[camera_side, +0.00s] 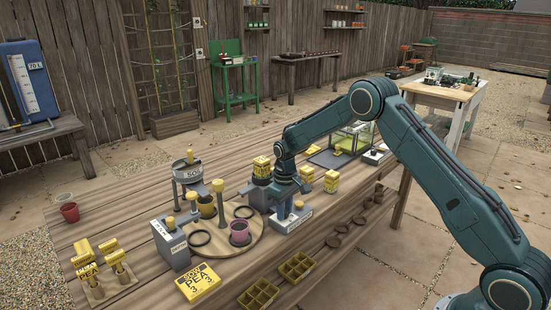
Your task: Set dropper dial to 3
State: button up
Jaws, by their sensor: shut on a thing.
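My gripper (289,200) points down over a grey box-shaped station (293,220) with a white label on its front, which I take to be the dropper. The label is too small to read. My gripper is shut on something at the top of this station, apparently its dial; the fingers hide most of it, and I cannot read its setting. A yellow knob (298,204) shows beside the fingers. A yellow card (198,283) reading "SOW PEA" with 3s lies at the table's front left.
Left of my gripper, a round wooden board (263,224) carries a mauve pot (240,232) and dark rings. A soil hopper (188,172) and a grey labelled box (170,243) stand farther left. Yellow cell trays (259,294) lie in front. Yellow-topped blocks (331,181) stand right.

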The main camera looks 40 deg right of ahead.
jog(key=m, duration=0.6)
jog(key=shift+m, duration=0.4)
jog(key=m, duration=0.3)
jog(key=shift+m, duration=0.4)
jog(key=m, duration=0.3)
jog(key=shift+m, duration=0.3)
jog(key=m, duration=0.4)
jog(key=shift+w+r, duration=0.1)
jog(key=shift+m, duration=2)
jog(key=o, duration=1)
